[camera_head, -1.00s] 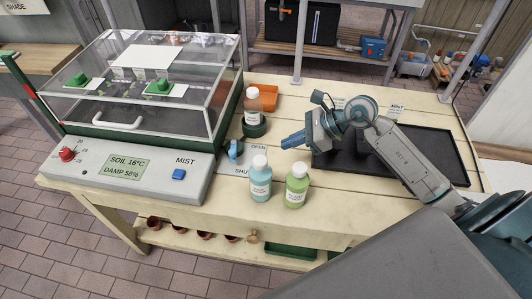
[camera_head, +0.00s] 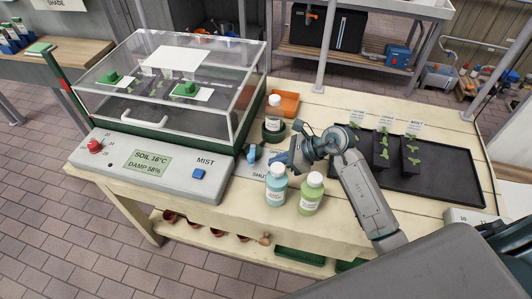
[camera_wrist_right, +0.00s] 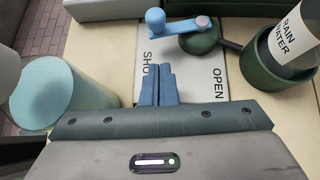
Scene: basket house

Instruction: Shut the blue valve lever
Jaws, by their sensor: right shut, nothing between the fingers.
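The blue valve lever (camera_wrist_right: 182,26) shows in the right wrist view. It lies across the far end of a white plate (camera_wrist_right: 190,62) marked SHUT at left and OPEN at right. Its knob end is at left, on the SHUT side; its other end sits over a dark green valve body (camera_wrist_right: 202,42). In the head view the lever (camera_head: 251,154) stands between the mist panel and my right gripper (camera_head: 284,158). In the wrist view my right gripper (camera_wrist_right: 165,72) is shut and empty over the plate, with a gap short of the lever. My left gripper is not in view.
A light-blue bottle (camera_head: 276,184) and a green bottle (camera_head: 312,192) stand close in front of my right gripper. A rain water bottle (camera_head: 274,105) stands in a dark green cup behind it. The MIST control panel (camera_head: 215,163) is at left. A black seedling tray (camera_head: 440,170) is at right.

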